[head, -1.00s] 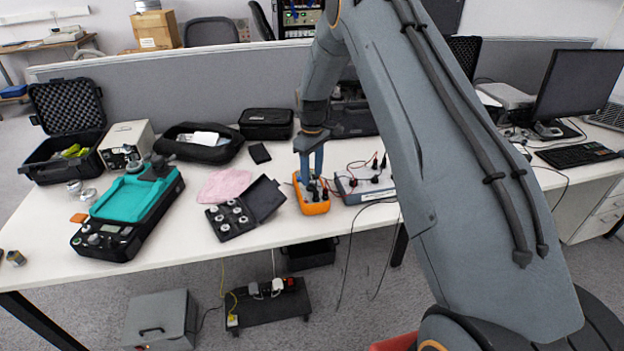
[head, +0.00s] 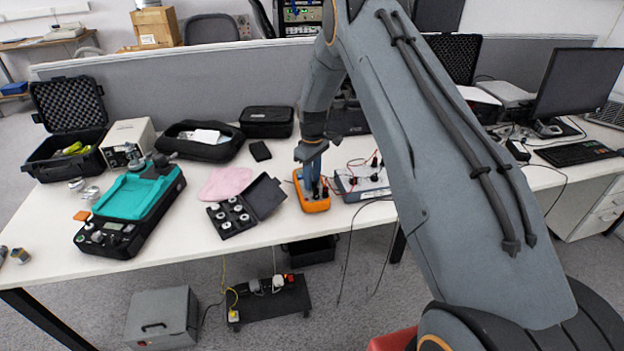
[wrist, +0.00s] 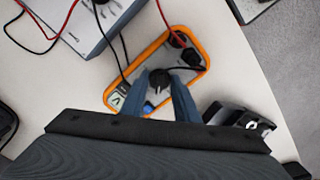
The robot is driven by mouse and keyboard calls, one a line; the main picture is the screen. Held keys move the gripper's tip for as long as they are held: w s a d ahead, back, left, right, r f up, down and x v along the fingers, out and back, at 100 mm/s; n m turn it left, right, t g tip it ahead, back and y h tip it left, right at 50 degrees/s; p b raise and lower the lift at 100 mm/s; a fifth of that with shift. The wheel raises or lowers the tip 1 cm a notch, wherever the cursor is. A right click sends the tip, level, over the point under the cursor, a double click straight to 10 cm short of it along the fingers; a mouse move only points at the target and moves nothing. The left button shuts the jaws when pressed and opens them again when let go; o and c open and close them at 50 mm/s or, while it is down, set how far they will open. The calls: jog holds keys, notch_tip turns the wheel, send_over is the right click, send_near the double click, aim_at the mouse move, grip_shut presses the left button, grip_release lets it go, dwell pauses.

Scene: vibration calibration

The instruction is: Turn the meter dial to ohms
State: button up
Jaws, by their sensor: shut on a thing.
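The meter (head: 314,203) has an orange rim and lies on the white table, in front of the grey partition. In the wrist view the meter (wrist: 196,43) shows a grey face, a small display, a blue button and plugged leads. Its dark round dial (wrist: 159,78) is in the middle of the face. My gripper (wrist: 160,88) is over the meter, its two blue-grey fingers shut on the dial from either side. In the head view my gripper (head: 313,190) reaches down onto the meter and hides the dial. The dial's setting is too small to read.
A grey box (head: 362,184) with red and black leads stands just right of the meter. An open black case of round weights (head: 230,215) lies to its left. A teal-topped device (head: 135,198) is further left. Leads hang over the table's front edge.

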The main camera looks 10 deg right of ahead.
jog(key=m+b, duration=0.2)
jog(key=m, duration=0.1)
jog(key=shift+m, duration=0.3)
jog(key=shift+m+b, duration=1.2)
jog(key=shift+m, duration=0.8)
jog(key=shift+a, duration=0.1)
jog(key=o, duration=1.1)
jog(key=shift+c, duration=0.2)
jog(key=shift+r+b, duration=1.05)
jog(key=shift+r, duration=2.85)
